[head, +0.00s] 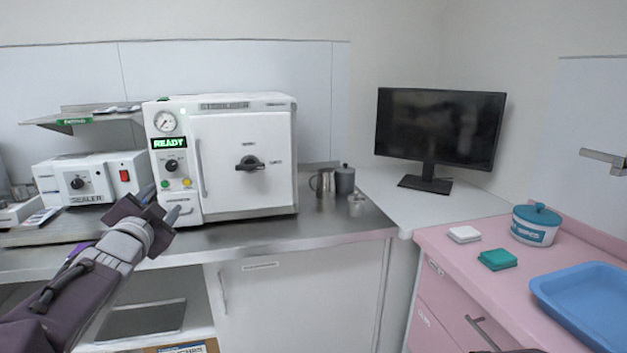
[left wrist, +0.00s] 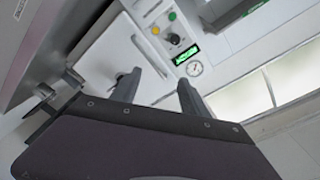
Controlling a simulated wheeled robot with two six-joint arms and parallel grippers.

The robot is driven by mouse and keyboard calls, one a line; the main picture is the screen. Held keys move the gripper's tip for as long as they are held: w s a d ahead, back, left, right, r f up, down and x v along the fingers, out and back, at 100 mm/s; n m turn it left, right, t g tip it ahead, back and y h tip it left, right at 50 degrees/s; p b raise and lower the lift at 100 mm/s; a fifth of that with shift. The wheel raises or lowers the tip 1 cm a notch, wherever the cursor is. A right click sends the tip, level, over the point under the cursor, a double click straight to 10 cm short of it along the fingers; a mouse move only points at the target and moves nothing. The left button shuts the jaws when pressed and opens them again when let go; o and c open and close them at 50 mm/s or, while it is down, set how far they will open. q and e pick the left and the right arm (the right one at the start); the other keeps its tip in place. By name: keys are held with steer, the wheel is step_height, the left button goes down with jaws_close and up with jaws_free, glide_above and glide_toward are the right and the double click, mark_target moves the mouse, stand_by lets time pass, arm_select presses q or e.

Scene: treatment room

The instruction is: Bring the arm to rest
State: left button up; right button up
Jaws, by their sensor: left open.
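My left gripper (head: 161,203) is raised in front of the lower left part of the white sterilizer (head: 245,165). In the left wrist view its two fingers (left wrist: 157,92) stand apart with nothing between them. The sterilizer's door is shut, and its green display reads READY; the display also shows in the left wrist view (left wrist: 186,55). I cannot tell from these views whether the fingertips touch the sterilizer. My right gripper is not clearly in view.
A sealer (head: 90,180) stands left of the sterilizer, under a shelf (head: 85,118). Metal cups (head: 325,181) stand right of it. A monitor (head: 440,125) is in the corner. The pink cabinet top (head: 480,225) holds a wipes tub (head: 535,226) and a blue tray (head: 585,298).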

arm_select(q)
steer(key=s+d+f+n+g+h, duration=0.1)
steer(key=d+f+g, duration=0.3)
steer(key=f, duration=0.7)
steer(key=s+d+f+n+g+h, duration=0.1)
steer(key=d+f+g, duration=0.1)
steer(key=d+f, duration=0.75)
steer(key=s+f+n+g+h, duration=0.1)
steer(key=s+f+n+g, duration=0.8)
steer(key=s+f, duration=1.25)
step_height(320, 180, up, 25)
steer(key=s+m+g+p, duration=0.1)
steer(key=m+p, duration=0.1)
steer(key=p, duration=2.1)
steer(key=shift+d+r+m+g, duration=0.15)
steer(key=shift+r+m+g, duration=0.05)
steer(key=shift+m+g, duration=0.1)
arm_select(e)
step_height(320, 180, up, 23)
steer(key=shift+w, duration=0.3)
arm_select(q)
steer(key=shift+c, duration=0.2)
